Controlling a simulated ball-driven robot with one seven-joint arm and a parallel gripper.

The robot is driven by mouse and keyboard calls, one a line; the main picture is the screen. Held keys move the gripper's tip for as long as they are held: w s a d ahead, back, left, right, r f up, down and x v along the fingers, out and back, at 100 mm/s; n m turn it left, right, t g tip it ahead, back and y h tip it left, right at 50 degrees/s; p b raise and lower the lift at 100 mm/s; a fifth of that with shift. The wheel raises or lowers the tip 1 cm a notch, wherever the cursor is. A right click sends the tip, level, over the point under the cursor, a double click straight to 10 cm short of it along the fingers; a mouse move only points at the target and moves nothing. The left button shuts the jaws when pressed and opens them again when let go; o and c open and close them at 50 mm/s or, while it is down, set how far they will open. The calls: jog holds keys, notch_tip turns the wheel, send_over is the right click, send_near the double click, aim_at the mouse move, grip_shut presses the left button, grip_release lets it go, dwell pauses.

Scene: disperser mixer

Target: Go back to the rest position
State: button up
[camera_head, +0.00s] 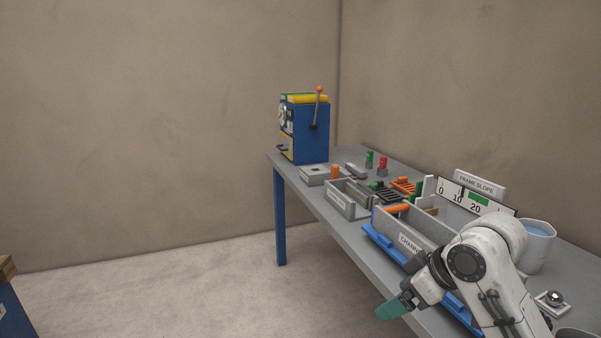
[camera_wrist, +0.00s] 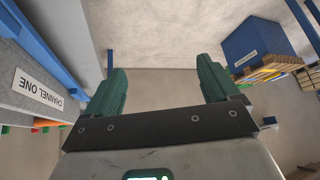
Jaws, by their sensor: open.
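My gripper (camera_head: 392,309) is at the lower right of the head view, beside the front edge of the table. In the wrist view my gripper (camera_wrist: 160,88) has its two green fingers wide apart, with only floor and wall visible between them. It is open and empty. My white arm reaches in from the lower right over the table (camera_head: 335,222). In the head view the fingers overlap each other, so the gap between them does not show there.
The grey channel box (camera_head: 415,228) on its blue base stands close beside my gripper. A blue machine (camera_head: 312,135) with an orange-knobbed lever stands at the far table end. A white cup (camera_head: 537,245) is behind my arm.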

jog(key=s+a+f+m+t, duration=0.1)
jog(key=s+a+f+m, duration=0.25)
jog(key=s+f, duration=0.2)
jog(key=s+d+f+m+h, duration=0.2)
jog(key=s+d+f+m, duration=0.15)
jog(key=s+f, duration=0.85)
jog(key=s+d+f+g+h+p, duration=0.1)
jog(key=s+d, duration=0.1)
jog(key=s, duration=0.5)
jog(key=s+d+f+m+g+h+p, duration=0.1)
jog(key=s+d+f+g, duration=0.1)
jog(key=s, duration=0.5)
jog(key=s+d+f+m+g+h+p, duration=0.1)
jog(key=s+d+f, duration=0.1)
jog(key=s+d, duration=0.2)
jog(key=s, duration=0.3)
jog(key=shift+s+g, duration=0.2)
jog(key=shift+g, duration=0.1)
